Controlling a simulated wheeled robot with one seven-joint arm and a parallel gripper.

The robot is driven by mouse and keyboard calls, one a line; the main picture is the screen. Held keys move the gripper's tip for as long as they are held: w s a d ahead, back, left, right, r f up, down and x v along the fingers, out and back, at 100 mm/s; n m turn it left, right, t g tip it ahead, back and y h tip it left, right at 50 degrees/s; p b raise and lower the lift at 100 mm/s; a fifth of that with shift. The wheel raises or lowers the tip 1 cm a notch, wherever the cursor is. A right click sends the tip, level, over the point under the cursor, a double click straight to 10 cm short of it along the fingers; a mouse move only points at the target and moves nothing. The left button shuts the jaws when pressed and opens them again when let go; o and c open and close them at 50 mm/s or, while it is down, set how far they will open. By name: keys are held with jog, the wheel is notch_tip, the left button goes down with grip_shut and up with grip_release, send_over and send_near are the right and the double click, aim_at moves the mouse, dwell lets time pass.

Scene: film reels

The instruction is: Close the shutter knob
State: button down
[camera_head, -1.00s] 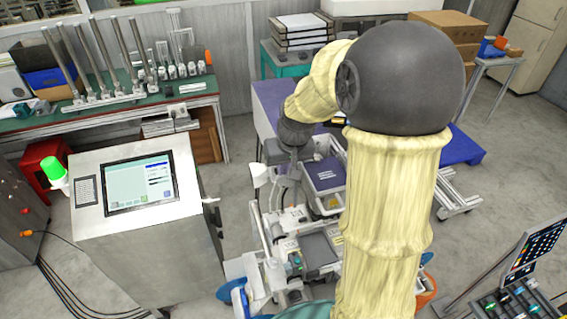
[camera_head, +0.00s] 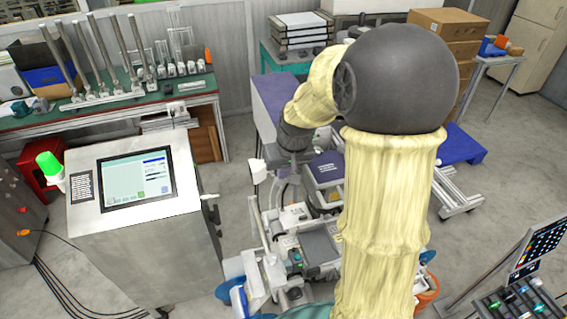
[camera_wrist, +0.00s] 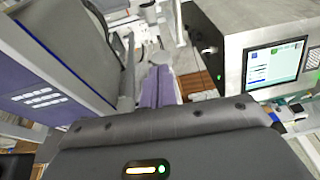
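I cannot make out for certain which part is the shutter knob. A small lever-like handle (camera_head: 211,205) sticks out from the right side of the grey console (camera_head: 140,245). A similar small fitting (camera_wrist: 209,50) shows on the console's side in the wrist view. My gripper (camera_head: 259,171) hangs beneath my dark wrist, above the bench machine and right of the console. A pale part of it shows, but its fingers are not clear.
The bench machine (camera_head: 318,247) with grey trays stands below my arm, partly hidden by it. A purple-and-grey unit (camera_wrist: 60,60) is close at the left in the wrist view. A green-topped workbench (camera_head: 190,86) stands behind. Clear floor (camera_head: 235,190) lies between console and machine.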

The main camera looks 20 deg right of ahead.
jog(key=shift+s+f, duration=0.15)
jog(key=w+v, duration=0.1)
jog(key=v, duration=1.3)
jog(key=shift+w+d+r, duration=0.25)
jog(key=shift+w, duration=0.15)
jog(key=shift+f, duration=0.1)
